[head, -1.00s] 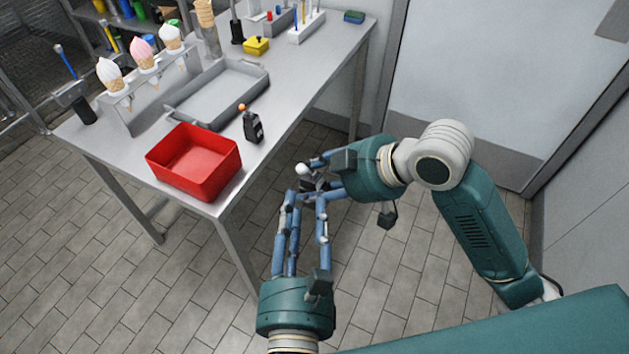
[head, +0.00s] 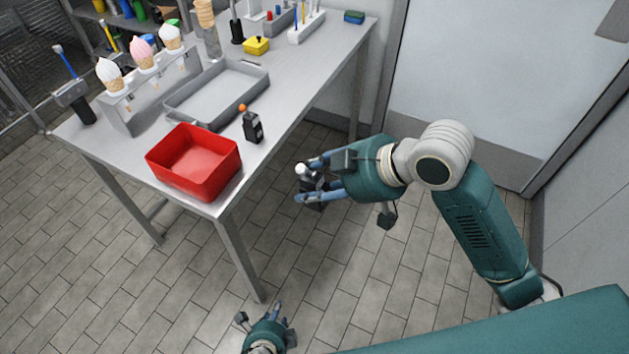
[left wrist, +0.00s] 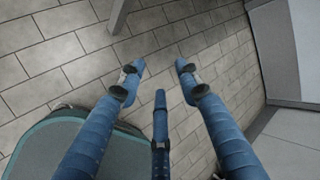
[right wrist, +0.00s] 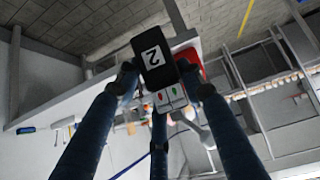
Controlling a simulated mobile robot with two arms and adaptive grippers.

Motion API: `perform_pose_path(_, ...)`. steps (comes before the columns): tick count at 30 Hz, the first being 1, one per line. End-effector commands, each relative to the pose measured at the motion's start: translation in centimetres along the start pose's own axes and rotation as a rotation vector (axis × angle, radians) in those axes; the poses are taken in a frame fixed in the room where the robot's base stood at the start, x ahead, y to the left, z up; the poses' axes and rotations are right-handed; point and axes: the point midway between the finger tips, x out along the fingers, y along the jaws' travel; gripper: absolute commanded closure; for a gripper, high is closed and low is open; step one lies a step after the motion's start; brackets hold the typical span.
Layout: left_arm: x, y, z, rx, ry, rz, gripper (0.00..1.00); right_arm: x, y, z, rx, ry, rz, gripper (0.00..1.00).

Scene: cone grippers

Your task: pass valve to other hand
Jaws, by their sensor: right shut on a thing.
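The valve (head: 302,170), a small dark block with a white knob, is held between the blue fingers of my right gripper (head: 308,181), off the table's front right side over the floor. In the right wrist view the valve shows as a black block marked "2" (right wrist: 154,54), pinched at its sides by the fingertips. My left gripper (head: 262,318) is low at the bottom of the head view, apart from the valve. In the left wrist view its fingers (left wrist: 159,82) are spread with only floor between them.
The metal table (head: 292,104) carries a red bin (head: 195,163) at its near corner, a grey tray (head: 216,92), and a similar black valve with an orange knob (head: 252,125). An ice cream cone rack (head: 150,84) stands behind. Open tiled floor lies between my grippers.

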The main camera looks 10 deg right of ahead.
Motion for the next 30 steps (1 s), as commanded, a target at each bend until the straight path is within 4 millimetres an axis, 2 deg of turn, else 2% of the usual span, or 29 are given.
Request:
perform_pose_path(1,0.8,2.9,0.6,-0.094,0.0,0.053,0.66,0.0,0.0,0.0,0.0,0.001,0.001,0.96)
perform_pose_path(4,1.9,8.2,1.7,-0.304,-0.008,0.146,0.66,0.0,0.0,0.0,0.0,0.001,0.001,0.96)
perform_pose_path(8,2.4,15.2,2.8,-0.6,-0.045,0.262,0.66,0.0,0.0,0.0,0.0,0.001,0.001,0.96)
perform_pose_path(12,1.8,22.8,3.7,-0.946,-0.124,0.373,0.66,0.0,0.0,0.0,0.0,0.001,0.001,0.96)
perform_pose_path(15,0.8,27.7,4.0,-1.189,-0.2,0.433,0.66,0.0,0.0,0.0,0.0,0.001,0.001,0.96)
perform_pose_path(18,-0.5,31.7,4.1,-1.402,-0.28,0.475,0.66,0.0,0.0,0.0,0.0,0.001,0.001,0.96)
perform_pose_path(21,-1.6,34.6,4.0,-1.563,-0.349,0.498,0.66,0.0,0.0,0.0,0.0,0.001,0.001,0.96)
perform_pose_path(24,-2.4,36.3,3.9,-1.666,-0.395,0.507,0.66,0.0,0.0,0.0,0.0,0.001,0.001,0.96)
perform_pose_path(30,-2.9,37.3,3.8,-1.73,-0.426,0.512,0.66,0.0,0.0,0.0,0.0,0.001,0.001,0.96)
